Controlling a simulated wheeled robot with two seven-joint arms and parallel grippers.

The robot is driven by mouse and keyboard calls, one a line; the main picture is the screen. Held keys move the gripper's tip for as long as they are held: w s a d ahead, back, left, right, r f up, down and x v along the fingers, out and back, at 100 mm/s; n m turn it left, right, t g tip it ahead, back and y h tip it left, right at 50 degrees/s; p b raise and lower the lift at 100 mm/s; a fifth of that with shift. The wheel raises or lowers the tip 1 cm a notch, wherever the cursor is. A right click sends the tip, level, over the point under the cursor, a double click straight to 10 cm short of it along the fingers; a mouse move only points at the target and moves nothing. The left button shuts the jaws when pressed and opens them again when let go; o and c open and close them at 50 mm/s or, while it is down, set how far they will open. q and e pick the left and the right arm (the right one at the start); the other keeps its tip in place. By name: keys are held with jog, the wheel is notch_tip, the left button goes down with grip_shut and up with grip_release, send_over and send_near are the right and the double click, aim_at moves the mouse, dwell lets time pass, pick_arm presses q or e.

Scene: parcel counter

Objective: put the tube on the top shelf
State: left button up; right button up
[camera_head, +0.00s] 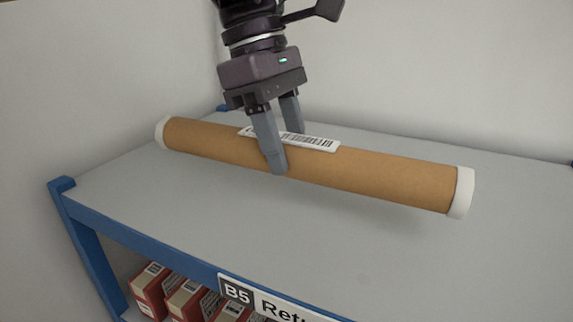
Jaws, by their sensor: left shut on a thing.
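The tube (375,174) is a long brown cardboard cylinder with white end caps and a white barcode label on its upper side. It lies crosswise over the grey top shelf (230,222), which has a blue frame. My left gripper (281,148) comes down from above and is shut on the tube near its middle, one finger on the near side and the other behind it. A shadow lies on the shelf below the tube; I cannot tell for sure whether the tube touches the shelf. My right gripper is not in view.
Several red and white boxes (150,290) stand on a lower shelf under the front edge. A corner post (62,184) rises slightly at the left. The top shelf is otherwise clear, with walls behind and left.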

pick_arm(q)
jog(key=x, duration=0.3)
jog(key=shift+s+a+f, duration=0.1)
jog(key=shift+a+f, duration=0.05)
jog(key=shift+a, duration=0.2)
jog(key=shift+w+f, duration=0.25)
jog(key=shift+f, duration=0.1)
jog(key=o, duration=1.3)
jog(key=shift+s, duration=0.15)
jog(key=v, duration=1)
jog(key=shift+r, duration=0.45)
jog(key=shift+a+r, duration=0.3)
jog(key=shift+r, duration=0.3)
jog(key=shift+d, duration=0.1)
